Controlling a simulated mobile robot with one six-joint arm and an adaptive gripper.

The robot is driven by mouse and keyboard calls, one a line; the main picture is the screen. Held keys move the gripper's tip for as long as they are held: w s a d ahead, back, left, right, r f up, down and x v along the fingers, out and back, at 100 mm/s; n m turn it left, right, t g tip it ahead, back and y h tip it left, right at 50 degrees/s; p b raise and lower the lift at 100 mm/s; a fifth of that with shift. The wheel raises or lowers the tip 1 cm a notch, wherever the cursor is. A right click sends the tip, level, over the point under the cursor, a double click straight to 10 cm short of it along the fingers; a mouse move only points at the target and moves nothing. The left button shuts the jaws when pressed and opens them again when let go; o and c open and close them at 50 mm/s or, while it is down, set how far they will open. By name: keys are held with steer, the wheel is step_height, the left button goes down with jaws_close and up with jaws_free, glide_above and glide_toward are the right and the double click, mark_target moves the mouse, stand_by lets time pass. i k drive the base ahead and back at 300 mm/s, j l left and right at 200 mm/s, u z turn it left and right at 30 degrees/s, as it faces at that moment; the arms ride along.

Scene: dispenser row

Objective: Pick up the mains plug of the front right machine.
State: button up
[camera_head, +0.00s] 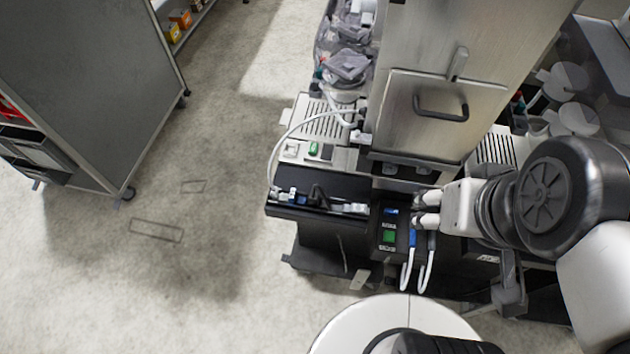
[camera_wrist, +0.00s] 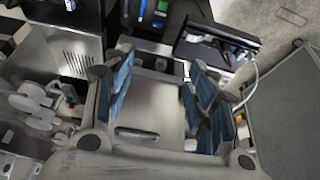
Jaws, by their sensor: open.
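A tall steel machine (camera_head: 445,75) with a dark handle stands at upper centre in the head view. Its steel front (camera_wrist: 155,95) shows between my fingers in the wrist view. My gripper (camera_head: 420,210) is open beside the dark control panel (camera_head: 389,222), which has a green button. Its blue-padded fingers are wide apart in the wrist view (camera_wrist: 160,92), with nothing seen held.
A black tray (camera_head: 285,211) with small connectors lies left of the panel, and a white cable (camera_head: 271,160) arcs to it. A grey cabinet (camera_head: 85,75) on casters stands at the left. The floor (camera_head: 215,215) between is clear.

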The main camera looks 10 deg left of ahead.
mark_target(312, 202)
steer(key=z, duration=0.4)
steer(key=j+z, duration=0.15)
steer(key=z, duration=0.25)
steer(key=j+z, duration=0.1)
steer(key=z, duration=0.75)
steer(key=k+j+z, duration=0.45)
steer(key=j, duration=0.35)
steer(key=k+j+z, duration=0.5)
steer(key=j, duration=0.15)
steer(key=k+j+z, duration=0.45)
steer(key=k+j, duration=0.15)
steer(key=k, duration=0.15)
steer(key=k+j, duration=0.15)
steer(key=k, duration=0.2)
steer(key=i+l+u, duration=0.15)
steer(key=u, duration=0.25)
steer(key=i+l+u, duration=0.1)
steer(key=u, duration=0.3)
steer(key=i+l+u, duration=0.1)
steer(key=l+u, duration=0.2)
steer(key=u, duration=0.15)
steer(key=l+u, duration=0.2)
steer(key=u, duration=0.2)
steer(key=l+u, duration=0.2)
steer(key=l, duration=1.35)
steer(key=i, duration=0.05)
